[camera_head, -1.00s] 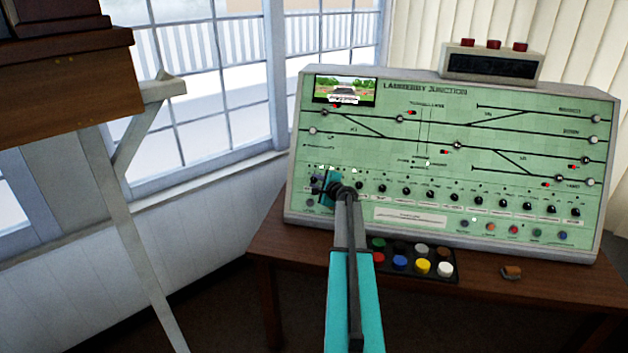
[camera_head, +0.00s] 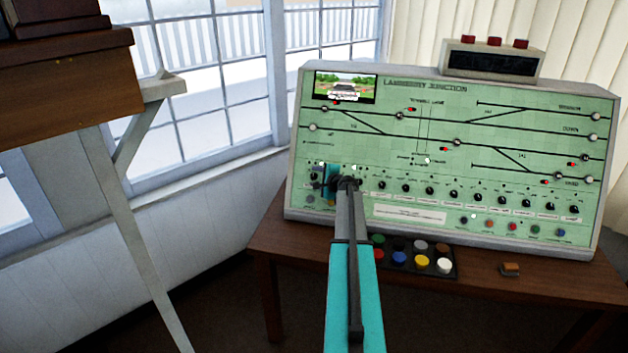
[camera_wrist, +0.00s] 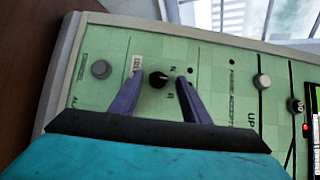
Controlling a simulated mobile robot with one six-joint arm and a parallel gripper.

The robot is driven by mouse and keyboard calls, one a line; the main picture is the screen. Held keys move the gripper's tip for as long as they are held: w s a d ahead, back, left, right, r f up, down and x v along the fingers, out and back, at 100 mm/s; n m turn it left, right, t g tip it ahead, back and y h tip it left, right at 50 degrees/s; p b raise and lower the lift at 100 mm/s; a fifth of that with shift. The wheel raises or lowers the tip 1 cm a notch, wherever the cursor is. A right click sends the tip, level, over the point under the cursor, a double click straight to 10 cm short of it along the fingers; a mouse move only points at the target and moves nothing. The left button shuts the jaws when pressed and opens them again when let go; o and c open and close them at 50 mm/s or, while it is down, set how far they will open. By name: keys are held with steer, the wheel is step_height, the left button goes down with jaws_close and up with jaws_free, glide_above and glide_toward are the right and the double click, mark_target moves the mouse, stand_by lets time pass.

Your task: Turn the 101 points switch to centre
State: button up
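A black rotary knob (camera_wrist: 157,79) sits on the green panel between my fingertips in the wrist view. A small white label (camera_wrist: 136,64), too blurred to read surely, is beside it, with the letters N and R on its other side. I take it as the 101 points switch. My gripper (camera_wrist: 161,84) is open, one purple finger on each side of the knob; I cannot tell if either touches it. In the head view my gripper (camera_head: 327,182) is at the panel's lower left and hides this knob.
The green control panel (camera_head: 420,217) stands on a brown table (camera_head: 285,240), with a row of similar knobs to the right. A tray of coloured buttons (camera_head: 411,257) lies in front. A grey button (camera_wrist: 101,69) is left of the knob in the wrist view.

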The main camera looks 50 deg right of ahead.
steer(key=shift+s+a, duration=0.1)
steer(key=shift+b+v, duration=0.4)
steer(key=shift+v, duration=0.55)
steer(key=b+v, duration=0.3)
steer(key=v, duration=0.8)
steer(key=shift+s, duration=0.35)
steer(key=shift+w+a+r, duration=0.1)
steer(key=shift+a+r, duration=0.05)
steer(key=shift+a, duration=0.05)
